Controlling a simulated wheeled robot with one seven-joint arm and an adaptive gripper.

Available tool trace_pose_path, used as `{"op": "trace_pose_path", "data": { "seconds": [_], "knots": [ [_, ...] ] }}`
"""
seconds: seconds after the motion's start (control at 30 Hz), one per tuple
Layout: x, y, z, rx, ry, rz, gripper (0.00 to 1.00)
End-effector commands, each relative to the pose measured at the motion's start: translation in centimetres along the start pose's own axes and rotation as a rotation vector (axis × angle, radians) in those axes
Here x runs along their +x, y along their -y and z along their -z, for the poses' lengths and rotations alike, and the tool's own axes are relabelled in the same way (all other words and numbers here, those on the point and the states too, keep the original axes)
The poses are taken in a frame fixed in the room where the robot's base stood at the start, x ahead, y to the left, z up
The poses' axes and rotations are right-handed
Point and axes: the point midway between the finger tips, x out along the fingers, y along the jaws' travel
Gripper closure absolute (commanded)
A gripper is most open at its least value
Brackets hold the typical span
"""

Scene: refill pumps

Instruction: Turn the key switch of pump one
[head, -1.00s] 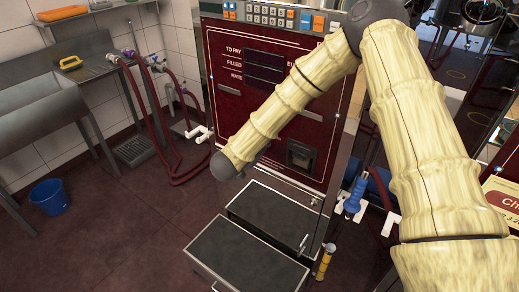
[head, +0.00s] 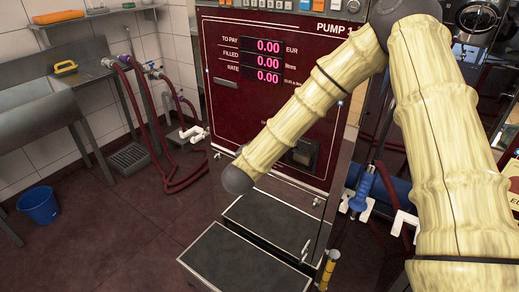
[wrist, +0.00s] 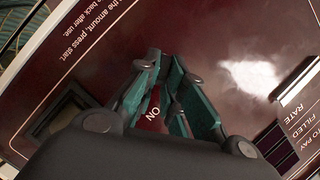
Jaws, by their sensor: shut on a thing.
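Pump one's dark red front (head: 225,105) fills the middle of the head view, marked PUMP 1 at its top right. Its three displays (head: 268,61) are lit pink at 0.00. In the wrist view, the two green-padded fingers of my gripper (wrist: 165,64) converge close to the red panel (wrist: 215,60) and are shut on the key switch. The key switch itself is hidden by the fingers, so its angle cannot be read. A white ON label (wrist: 154,113) shows between the fingers. In the head view my arm hides the gripper.
A dark recess (wrist: 58,115) lies to the left of the fingers in the wrist view. Black-topped steps (head: 235,265) stand below the pump. A blue nozzle (head: 362,190) hangs right of it. A blue bucket (head: 38,206) and sink stand left.

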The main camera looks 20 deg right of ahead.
Motion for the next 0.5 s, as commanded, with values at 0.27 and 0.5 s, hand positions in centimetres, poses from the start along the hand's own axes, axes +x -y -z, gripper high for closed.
{"op": "trace_pose_path", "data": {
  "seconds": [0.27,0.5],
  "knots": [
    [-0.04,-0.35,0.04,0.029,-0.001,0.009,1.00],
    [-0.04,-0.36,0.04,0.030,0.000,0.008,1.00]
  ]
}}
